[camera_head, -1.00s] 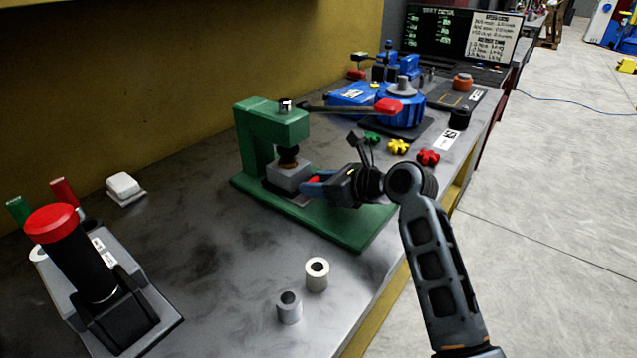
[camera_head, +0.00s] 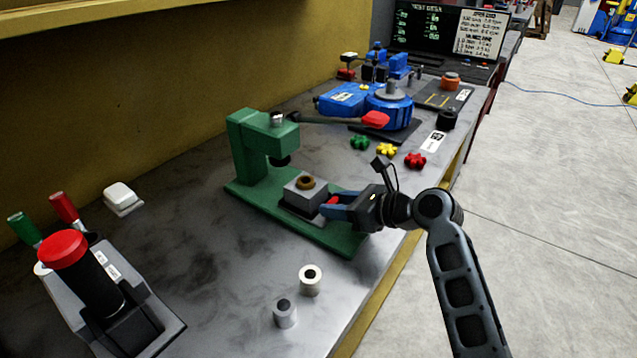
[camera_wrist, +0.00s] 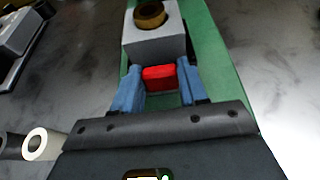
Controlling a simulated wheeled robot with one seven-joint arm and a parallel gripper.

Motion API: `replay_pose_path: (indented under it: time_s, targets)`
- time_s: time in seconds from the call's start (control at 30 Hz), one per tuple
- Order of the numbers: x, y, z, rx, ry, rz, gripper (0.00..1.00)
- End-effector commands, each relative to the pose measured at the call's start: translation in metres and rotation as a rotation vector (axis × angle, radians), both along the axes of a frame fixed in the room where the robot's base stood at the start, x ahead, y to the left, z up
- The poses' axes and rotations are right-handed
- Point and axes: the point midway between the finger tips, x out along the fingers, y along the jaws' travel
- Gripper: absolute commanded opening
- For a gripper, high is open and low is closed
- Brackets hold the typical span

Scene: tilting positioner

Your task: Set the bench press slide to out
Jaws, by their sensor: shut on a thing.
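The green bench press (camera_head: 262,140) stands on the bench with its lever pointing right. Its grey slide block (camera_head: 306,193) sits on the green base, clear of the ram and toward the base's front end. A brass ring (camera_head: 305,182) sits on top of the block; block and ring also show in the wrist view (camera_wrist: 155,45). My gripper (camera_head: 335,207) is shut on the slide's red handle (camera_wrist: 159,77), with a blue finger on each side of it.
A control stand with a red-topped black post (camera_head: 90,275) is at the lower left. Red, yellow and green knobs (camera_head: 386,150) and a blue rotary unit (camera_head: 388,107) lie behind my gripper.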

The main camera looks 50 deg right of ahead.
Motion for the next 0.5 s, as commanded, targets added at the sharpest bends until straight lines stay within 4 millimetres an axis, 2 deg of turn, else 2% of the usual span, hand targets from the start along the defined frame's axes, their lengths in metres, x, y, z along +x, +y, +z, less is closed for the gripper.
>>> replay_pose_path:
  time_s: [0.03, 0.1, 0.23, 0.5]
  targets:
    - [-0.014, 0.000, 0.005, 0.005, 0.007, -0.003, 0.00]
    - [-0.028, -0.001, 0.004, 0.005, 0.006, -0.003, 0.00]
    - [-0.050, -0.002, 0.002, 0.003, 0.006, -0.002, 0.00]
    - [-0.063, -0.002, -0.001, 0.000, 0.003, -0.001, 0.00]
